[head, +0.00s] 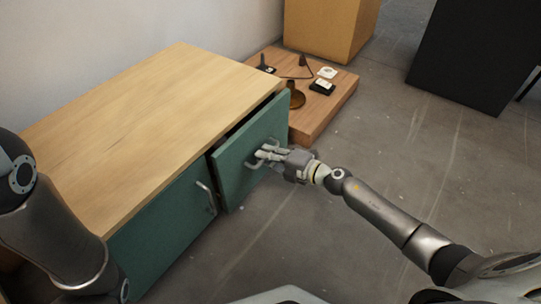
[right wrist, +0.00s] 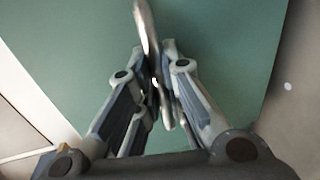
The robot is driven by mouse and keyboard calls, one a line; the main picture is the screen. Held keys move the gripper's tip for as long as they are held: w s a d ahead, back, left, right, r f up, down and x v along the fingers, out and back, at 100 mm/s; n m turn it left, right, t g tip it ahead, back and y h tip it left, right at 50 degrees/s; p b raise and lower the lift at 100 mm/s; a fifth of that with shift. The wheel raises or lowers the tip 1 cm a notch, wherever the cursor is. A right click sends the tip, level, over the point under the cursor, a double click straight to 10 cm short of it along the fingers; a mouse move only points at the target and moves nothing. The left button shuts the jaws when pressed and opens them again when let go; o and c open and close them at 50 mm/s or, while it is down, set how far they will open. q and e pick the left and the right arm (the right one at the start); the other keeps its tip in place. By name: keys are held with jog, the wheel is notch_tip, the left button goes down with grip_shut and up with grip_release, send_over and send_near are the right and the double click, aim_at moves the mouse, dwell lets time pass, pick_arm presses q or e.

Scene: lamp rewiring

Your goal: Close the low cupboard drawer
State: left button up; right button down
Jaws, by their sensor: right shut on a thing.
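The low cupboard (head: 140,110) has a pale wooden top and green fronts. Its right-hand green drawer front (head: 237,165) stands out from the body, with a dark gap along its upper edge, so it is partly open. My right gripper (head: 268,154) is at this front, shut on its metal handle. In the right wrist view the handle (right wrist: 147,30) runs between the fingers (right wrist: 160,85) against the green drawer front (right wrist: 225,60). The fingers hide part of the handle. My left arm shows at the left edge, but its gripper is out of view.
The left green front (head: 165,235) has its own handle (head: 206,193) and looks shut. A low wooden platform (head: 330,110) behind the cupboard's right end bears several small items, including a black box (head: 322,87).

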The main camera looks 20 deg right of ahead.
jog(key=x, duration=0.3)
jog(key=shift+w+r, duration=0.2)
jog(key=shift+r, duration=0.15)
jog(key=c, duration=1.5)
grip_release()
jog(key=shift+w+a, duration=0.1)
jog(key=shift+a, duration=0.1)
jog(key=v, duration=1.2)
jog(key=shift+f, duration=0.1)
